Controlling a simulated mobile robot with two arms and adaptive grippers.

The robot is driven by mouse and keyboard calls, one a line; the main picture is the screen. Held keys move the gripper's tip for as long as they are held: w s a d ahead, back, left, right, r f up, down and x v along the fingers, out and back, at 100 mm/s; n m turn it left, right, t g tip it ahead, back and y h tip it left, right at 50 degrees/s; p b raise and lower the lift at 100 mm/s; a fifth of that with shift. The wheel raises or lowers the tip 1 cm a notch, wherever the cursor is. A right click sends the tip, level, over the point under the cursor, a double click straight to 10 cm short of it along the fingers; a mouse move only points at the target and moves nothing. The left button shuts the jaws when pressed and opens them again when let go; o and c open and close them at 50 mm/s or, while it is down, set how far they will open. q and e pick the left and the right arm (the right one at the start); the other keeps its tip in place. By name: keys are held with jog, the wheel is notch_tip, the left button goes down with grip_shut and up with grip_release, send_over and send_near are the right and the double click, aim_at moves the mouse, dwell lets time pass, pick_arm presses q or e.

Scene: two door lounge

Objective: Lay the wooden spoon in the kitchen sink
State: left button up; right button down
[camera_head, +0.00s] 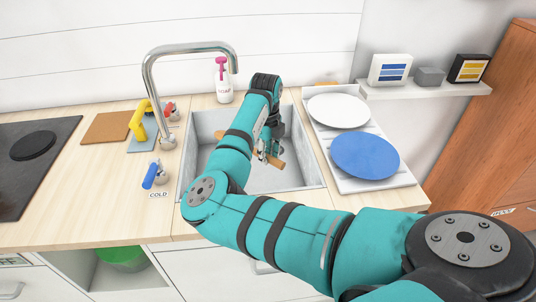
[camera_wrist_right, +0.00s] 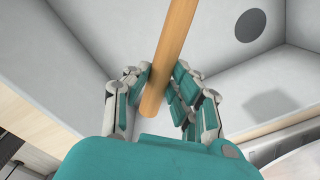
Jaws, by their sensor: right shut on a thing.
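The wooden spoon (camera_head: 276,163) is a light brown stick, partly hidden by my gripper in the head view. Its handle (camera_wrist_right: 169,55) fills the middle of the right wrist view, running up out of the frame. My right gripper (camera_head: 266,154) is over the kitchen sink (camera_head: 294,168) and shut on the handle. In the wrist view its fingers (camera_wrist_right: 160,88) close on both sides of the handle. The grey sink walls and drain (camera_wrist_right: 250,25) show beyond. I cannot tell whether the spoon touches the sink. My left gripper is in neither view.
A tall faucet (camera_head: 150,75) with red and blue taps stands left of the sink. A white rack with a white plate (camera_head: 338,110) and a blue plate (camera_head: 366,156) is on the right. A soap bottle (camera_head: 223,82) stands behind. A hob (camera_head: 32,150) is far left.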

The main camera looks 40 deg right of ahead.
jog(key=b, duration=0.4)
send_over(268, 187)
notch_tip(268, 187, down, 5)
jog(key=shift+s+f+b, duration=0.1)
jog(key=shift+f+b, duration=0.8)
jog(key=shift+f, duration=2.5)
jog(key=shift+a, duration=0.1)
jog(key=c, duration=1.1)
grip_release()
jog(key=shift+o, duration=0.2)
jog(key=shift+r, duration=0.15)
notch_tip(268, 187, up, 12)
jog(key=shift+a+f, duration=0.15)
